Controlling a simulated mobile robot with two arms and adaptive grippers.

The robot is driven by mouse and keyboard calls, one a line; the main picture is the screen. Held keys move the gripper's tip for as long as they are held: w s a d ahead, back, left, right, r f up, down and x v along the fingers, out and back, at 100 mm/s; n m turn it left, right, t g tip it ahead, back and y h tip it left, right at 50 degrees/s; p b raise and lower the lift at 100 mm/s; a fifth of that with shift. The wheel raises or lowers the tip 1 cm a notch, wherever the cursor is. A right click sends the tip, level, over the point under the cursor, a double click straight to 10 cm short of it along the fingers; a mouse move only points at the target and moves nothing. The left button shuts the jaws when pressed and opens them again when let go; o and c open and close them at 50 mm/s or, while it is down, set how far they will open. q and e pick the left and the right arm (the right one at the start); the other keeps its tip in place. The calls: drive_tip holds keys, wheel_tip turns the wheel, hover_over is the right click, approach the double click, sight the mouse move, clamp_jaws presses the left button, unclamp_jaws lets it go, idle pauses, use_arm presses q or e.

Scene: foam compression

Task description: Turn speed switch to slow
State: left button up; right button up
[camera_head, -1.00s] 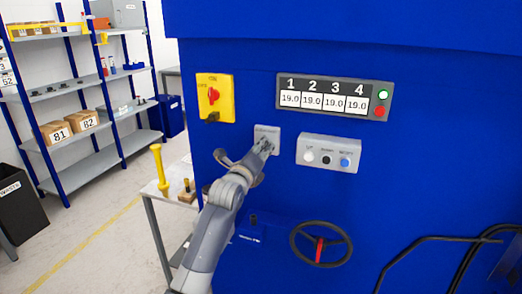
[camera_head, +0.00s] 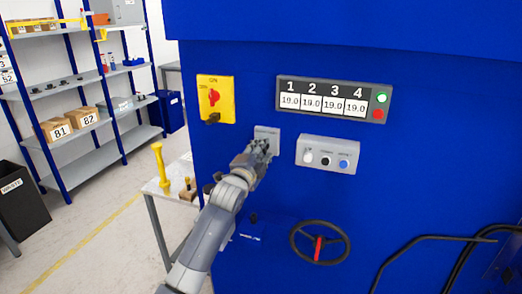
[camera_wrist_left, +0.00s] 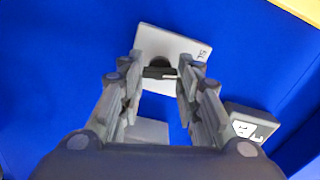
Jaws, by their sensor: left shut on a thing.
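The speed switch is a grey plate (camera_head: 268,131) on the blue machine front, left of the button box. In the left wrist view the plate (camera_wrist_left: 182,42) carries a dark knob (camera_wrist_left: 159,68). My left gripper (camera_head: 262,146) is at this switch, with its fingers on both sides of the knob; it also shows in the left wrist view (camera_wrist_left: 159,74). It is shut on the knob. In the head view the gripper hides the knob and the plate's lower part. The plate's lettering is only partly readable. My right gripper is not in view.
The button box (camera_head: 327,154) is close on the right. A yellow panel with a red switch (camera_head: 214,97) and a numbered display (camera_head: 334,98) are above. A handwheel (camera_head: 320,242) is below. A side table (camera_head: 160,189) with a yellow-handled tool stands left.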

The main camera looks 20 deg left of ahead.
use_arm(q)
drive_tip(key=n, duration=0.6)
drive_tip(key=shift+p, duration=0.4)
idle(0.3)
drive_tip(key=o, duration=1)
drive_tip(key=shift+o, duration=0.2)
drive_tip(key=s, duration=1.2)
drive_tip(key=shift+a, duration=0.2)
drive_tip(key=shift+f, duration=0.1)
